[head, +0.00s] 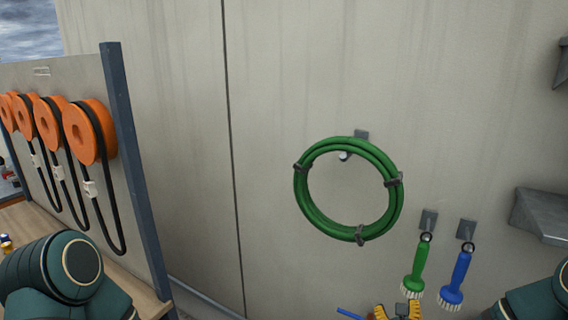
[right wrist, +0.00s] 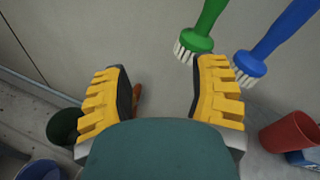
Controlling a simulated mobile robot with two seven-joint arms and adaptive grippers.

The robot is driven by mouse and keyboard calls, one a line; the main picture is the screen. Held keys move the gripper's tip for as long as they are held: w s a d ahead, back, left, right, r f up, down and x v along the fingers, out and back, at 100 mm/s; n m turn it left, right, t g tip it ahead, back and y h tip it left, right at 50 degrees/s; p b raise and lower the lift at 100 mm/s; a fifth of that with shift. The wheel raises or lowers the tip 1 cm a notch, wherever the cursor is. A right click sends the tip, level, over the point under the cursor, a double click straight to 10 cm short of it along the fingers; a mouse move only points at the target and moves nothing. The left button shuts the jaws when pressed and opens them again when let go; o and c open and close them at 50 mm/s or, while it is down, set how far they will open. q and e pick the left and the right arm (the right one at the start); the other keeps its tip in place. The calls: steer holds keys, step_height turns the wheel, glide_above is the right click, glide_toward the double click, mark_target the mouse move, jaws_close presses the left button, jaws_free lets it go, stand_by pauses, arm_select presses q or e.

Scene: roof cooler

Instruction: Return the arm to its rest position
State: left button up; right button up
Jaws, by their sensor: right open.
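My right gripper (head: 398,311) shows only its yellow finger pads at the bottom edge of the head view, below the hanging brushes. In the right wrist view the right gripper (right wrist: 162,85) is open, with its two fingers wide apart and nothing held between them. My right arm shows as a dark green link at the lower right corner of the head view. My left arm shows as a dark green link at the lower left. My left gripper is out of view.
A green hose coil (head: 349,232) hangs on the wall. A green brush (head: 415,270) and a blue brush (head: 457,276) hang from hooks near my right gripper. Orange reels (head: 82,135) line a left panel.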

steer(key=s+a+f+n+g+y+b, duration=0.1)
steer(key=s+a+f+n+g+y, duration=0.15)
steer(key=a+f+n, duration=0.45)
steer(key=s+a+f+n+g+y, duration=0.25)
steer(key=a+f+n+y, duration=0.2)
steer(key=n, duration=0.45)
steer(key=s+a+f+n+g, duration=0.4)
steer(key=s+n, duration=0.2)
steer(key=n, duration=0.2)
steer(key=s+a+f+n+g+y+b, duration=0.1)
steer(key=s+a+f+n+g, duration=0.3)
steer(key=s+n, duration=0.3)
steer(key=shift+f+n, duration=0.3)
steer(key=shift+n, duration=0.7)
